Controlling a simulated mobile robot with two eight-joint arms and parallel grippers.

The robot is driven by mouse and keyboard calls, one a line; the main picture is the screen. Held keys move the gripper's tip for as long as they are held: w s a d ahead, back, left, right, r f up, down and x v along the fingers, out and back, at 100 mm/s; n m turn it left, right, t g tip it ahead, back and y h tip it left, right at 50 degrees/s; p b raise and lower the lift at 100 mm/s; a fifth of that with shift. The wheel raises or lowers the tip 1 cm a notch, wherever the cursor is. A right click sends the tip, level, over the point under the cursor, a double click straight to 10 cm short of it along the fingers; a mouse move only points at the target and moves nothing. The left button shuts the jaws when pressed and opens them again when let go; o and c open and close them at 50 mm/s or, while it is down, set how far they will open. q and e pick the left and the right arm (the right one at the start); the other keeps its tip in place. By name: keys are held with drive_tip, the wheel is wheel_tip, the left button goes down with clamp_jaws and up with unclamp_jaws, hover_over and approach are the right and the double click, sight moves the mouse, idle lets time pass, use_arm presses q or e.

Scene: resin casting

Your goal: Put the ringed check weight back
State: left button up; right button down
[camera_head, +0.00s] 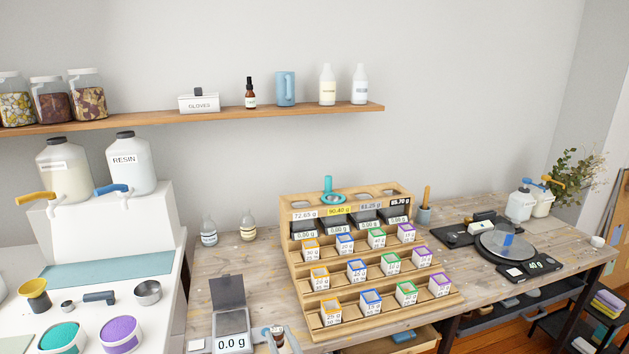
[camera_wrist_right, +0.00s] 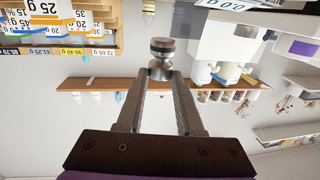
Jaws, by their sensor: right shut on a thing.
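My right gripper (camera_head: 280,335) is at the bottom edge of the head view, just right of the small scale (camera_head: 232,343). It is shut on a small dark metal knobbed weight (camera_head: 277,330). In the right wrist view the weight (camera_wrist_right: 162,48) sticks out past the fingertips, with a round head and a narrower neck. I cannot make out a ring on it. The wooden stepped rack (camera_head: 290,262) stands right of the gripper. A teal ring with an upright post (camera_head: 328,187) sits on its top. My left gripper is not in view.
The scale has a raised lid and reads 0.0 g. The rack holds several labelled cups and small displays. Two small bottles (camera_head: 247,228) stand behind, on the wooden table. A turntable (camera_head: 503,243) stands at the right. Table around the bottles is clear.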

drive_tip(key=s+d+f+m+t+h, duration=0.1)
drive_tip(key=d+f+m+h, duration=0.2)
drive_tip(key=d, duration=0.5)
drive_tip(key=s+d+f+h, duration=0.15)
drive_tip(key=d+f, duration=0.25)
drive_tip(key=d, duration=0.5)
drive_tip(key=s+d+f+m+t+h, duration=0.1)
drive_tip(key=d+f+m+h, duration=0.2)
drive_tip(key=d, duration=0.5)
use_arm(q)
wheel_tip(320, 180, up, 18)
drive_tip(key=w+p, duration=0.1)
drive_tip(key=p, duration=1.5)
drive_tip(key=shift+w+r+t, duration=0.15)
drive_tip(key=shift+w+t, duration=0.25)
use_arm(e)
drive_tip(key=w+r, duration=0.6)
drive_tip(key=r, duration=0.5)
drive_tip(key=w+r+n, duration=0.1)
drive_tip(key=w+r, duration=0.6)
drive_tip(key=r, duration=0.4)
drive_tip(key=shift+w, duration=0.25)
